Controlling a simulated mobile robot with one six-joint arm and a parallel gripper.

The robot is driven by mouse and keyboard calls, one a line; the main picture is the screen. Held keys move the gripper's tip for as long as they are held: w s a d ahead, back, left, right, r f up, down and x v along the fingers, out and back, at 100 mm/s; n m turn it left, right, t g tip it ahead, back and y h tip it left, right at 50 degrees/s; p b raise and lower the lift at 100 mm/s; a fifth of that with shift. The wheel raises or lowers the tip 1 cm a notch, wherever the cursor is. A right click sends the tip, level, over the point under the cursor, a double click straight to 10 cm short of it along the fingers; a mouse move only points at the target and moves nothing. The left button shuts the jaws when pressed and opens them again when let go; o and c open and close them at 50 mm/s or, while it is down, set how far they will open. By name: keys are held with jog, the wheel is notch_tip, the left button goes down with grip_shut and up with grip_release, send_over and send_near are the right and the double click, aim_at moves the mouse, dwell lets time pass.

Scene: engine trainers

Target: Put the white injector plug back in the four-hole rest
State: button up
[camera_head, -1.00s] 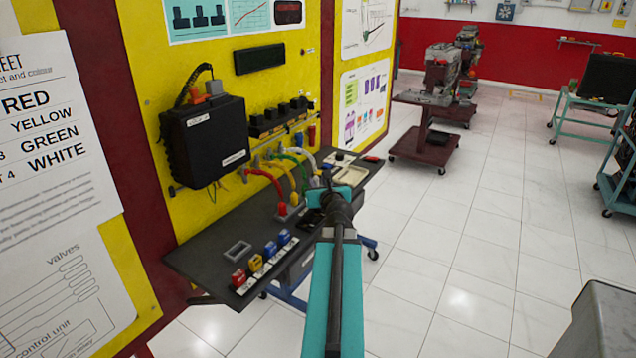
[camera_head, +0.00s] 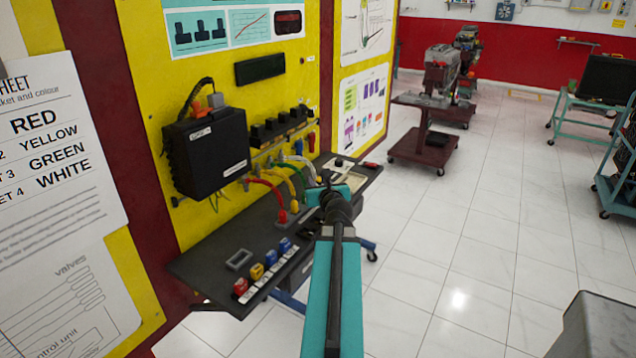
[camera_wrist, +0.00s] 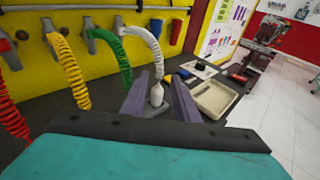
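The white injector plug (camera_wrist: 157,93) hangs or stands at the lower end of a white coiled lead in the wrist view. My gripper (camera_wrist: 160,102) is open, with one dark finger on each side of the plug and gaps visible. I cannot tell whether the plug's lower end touches anything. In the head view my gripper (camera_head: 330,190) is over the far part of the dark bench and hides the plug. The red plug (camera_head: 282,216) stands on the bench at the end of its red lead. The four-hole rest is not clearly visible, mostly hidden by my arm.
Red, yellow and green coiled leads (camera_wrist: 70,70) hang left of my gripper. A cream tray (camera_wrist: 215,98) lies close on the right. A black control unit (camera_head: 207,152) is on the yellow panel. Several coloured blocks (camera_head: 257,271) line the bench front.

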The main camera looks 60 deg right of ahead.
notch_tip(320, 180, up, 3)
jog(key=p, duration=0.3)
jog(key=shift+o, duration=0.4)
jog(key=o, duration=0.5)
jog(key=shift+c, duration=0.2)
jog(key=shift+s+a+b, duration=0.15)
jog(key=shift+a+b, duration=0.05)
jog(key=shift+b, duration=0.25)
jog(key=b+v, duration=0.2)
jog(key=b, duration=0.2)
jog(key=shift+s+b, duration=0.1)
jog(key=shift+b, duration=0.25)
jog(key=b, duration=0.4)
jog(key=shift+a+b, duration=0.1)
jog(key=shift+b, duration=0.3)
